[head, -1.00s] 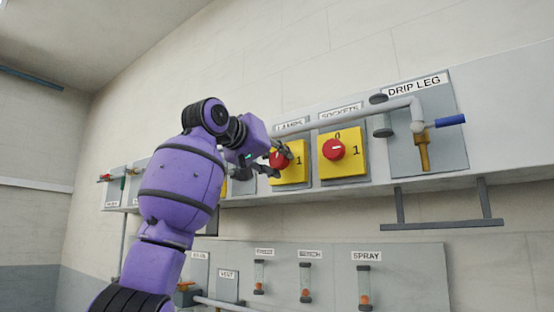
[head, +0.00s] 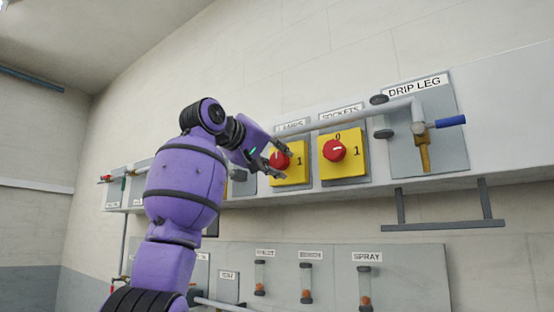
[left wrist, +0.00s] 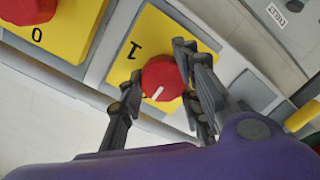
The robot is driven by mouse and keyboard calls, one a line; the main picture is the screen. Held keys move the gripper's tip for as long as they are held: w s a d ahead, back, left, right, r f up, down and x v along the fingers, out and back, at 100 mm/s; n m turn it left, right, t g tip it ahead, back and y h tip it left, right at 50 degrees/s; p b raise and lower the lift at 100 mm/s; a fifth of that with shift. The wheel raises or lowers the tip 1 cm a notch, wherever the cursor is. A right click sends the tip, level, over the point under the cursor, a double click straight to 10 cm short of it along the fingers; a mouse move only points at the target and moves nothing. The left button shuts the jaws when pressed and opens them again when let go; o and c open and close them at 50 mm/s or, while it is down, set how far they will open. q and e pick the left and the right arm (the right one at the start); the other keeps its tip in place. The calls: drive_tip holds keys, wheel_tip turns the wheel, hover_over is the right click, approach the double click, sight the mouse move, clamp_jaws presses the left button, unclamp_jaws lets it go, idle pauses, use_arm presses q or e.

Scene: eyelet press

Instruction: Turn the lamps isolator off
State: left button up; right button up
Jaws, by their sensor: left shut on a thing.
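The lamps isolator is a yellow plate (head: 291,176) with a red round knob (head: 280,160) under a partly covered LAMPS label (head: 291,128). A "1" shows right of the knob; its "0" is hidden. My left gripper (head: 274,161) is at this knob. In the left wrist view, the gripper (left wrist: 166,92) has its dark fingers on both sides of the red knob (left wrist: 164,72), shut on it. The knob's white mark slants toward the lower left in that view, away from the "1". My right gripper is in neither view.
The similar sockets isolator (head: 355,170) is close on the right, its red knob (head: 334,150) free. A grey pipe (head: 350,118) runs above, near the drip leg valve with a blue handle (head: 450,122). A panel with several gauges (head: 415,275) is below.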

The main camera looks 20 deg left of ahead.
use_arm(q)
drive_tip(key=shift+s+r, duration=0.2)
drive_tip(key=shift+r, duration=0.15)
drive_tip(key=o, duration=0.8)
drive_tip(key=shift+c, duration=0.2)
drive_tip(key=shift+o, duration=1.2)
drive_tip(key=shift+d, duration=0.1)
drive_tip(key=shift+o, duration=0.4)
drive_tip(key=shift+w+d+f, duration=0.1)
drive_tip(key=shift+w, duration=0.05)
drive_tip(key=shift+s+a, duration=0.25)
drive_tip(key=f+v, duration=0.1)
drive_tip(key=v, duration=1)
drive_tip(key=shift+s+r, duration=0.3)
drive_tip(key=shift+r, duration=0.15)
